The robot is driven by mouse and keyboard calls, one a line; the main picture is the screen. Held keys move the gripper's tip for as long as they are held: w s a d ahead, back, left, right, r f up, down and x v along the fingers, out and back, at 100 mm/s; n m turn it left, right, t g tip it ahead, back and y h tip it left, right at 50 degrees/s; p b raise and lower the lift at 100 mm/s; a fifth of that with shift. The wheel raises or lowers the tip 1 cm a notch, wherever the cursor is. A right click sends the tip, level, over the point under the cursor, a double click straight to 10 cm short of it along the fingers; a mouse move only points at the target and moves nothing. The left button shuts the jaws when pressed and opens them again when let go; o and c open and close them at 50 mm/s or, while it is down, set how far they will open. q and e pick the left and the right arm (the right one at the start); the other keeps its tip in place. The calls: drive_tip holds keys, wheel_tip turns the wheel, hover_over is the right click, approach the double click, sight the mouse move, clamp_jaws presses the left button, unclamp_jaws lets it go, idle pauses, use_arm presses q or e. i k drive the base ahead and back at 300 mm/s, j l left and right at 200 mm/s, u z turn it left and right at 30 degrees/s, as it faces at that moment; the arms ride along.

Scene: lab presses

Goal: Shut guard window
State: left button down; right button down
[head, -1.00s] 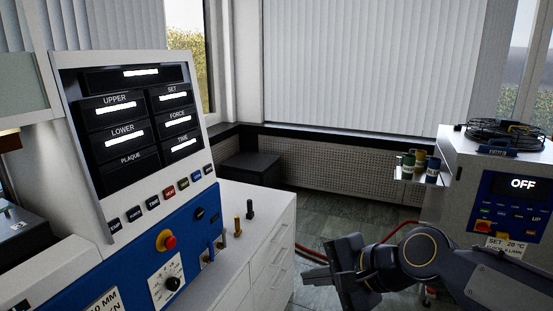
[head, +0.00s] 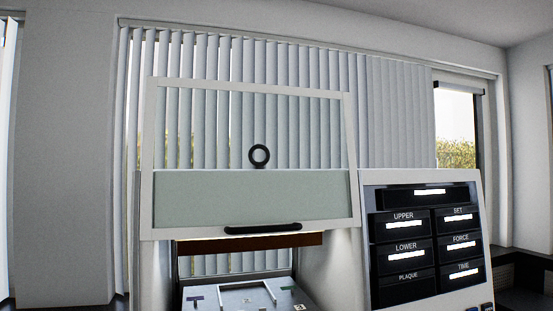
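The guard window (head: 253,200) is a white-framed panel on the front of the press, in the middle of the head view. It is raised, with its upper part standing above the press top. A black handle bar (head: 263,228) runs along its lower edge. Below it the press opening shows, with a brown-edged upper plate (head: 250,243) and a grey lower platen (head: 245,298). Neither of my grippers is in view.
The press's control panel (head: 428,245) with lit displays stands right of the window. A black ring (head: 259,155) shows behind the window frame. Blinds and room windows are behind the press.

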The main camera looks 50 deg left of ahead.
sight(146, 233)
drive_tip(key=u, duration=1.75)
